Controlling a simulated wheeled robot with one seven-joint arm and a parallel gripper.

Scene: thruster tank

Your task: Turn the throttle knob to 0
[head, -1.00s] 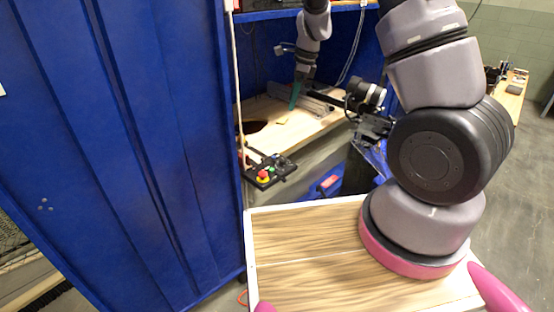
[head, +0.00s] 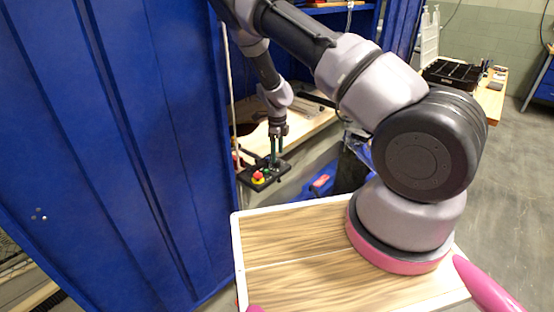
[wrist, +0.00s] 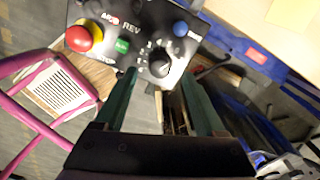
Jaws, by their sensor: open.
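The control panel (head: 252,180) is a black box at the front edge of the wooden bench, by the blue cabinet. In the wrist view the panel (wrist: 112,35) carries a red emergency button on a yellow base (wrist: 80,38), a green label, a blue button (wrist: 180,28) and the black throttle knob (wrist: 159,64) with white marks around it. My gripper (head: 276,157) points down over the panel. In the wrist view its two green fingers (wrist: 160,88) are apart, with the knob beyond and between their tips. Nothing is held. I cannot read the knob's setting, and contact is not clear.
The tall blue cabinet (head: 110,140) stands close at the left of the panel. The wooden bench (head: 310,125) lies behind the panel. A dark organizer tray (head: 452,74) sits on another table at the back right. Open floor lies at the right.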

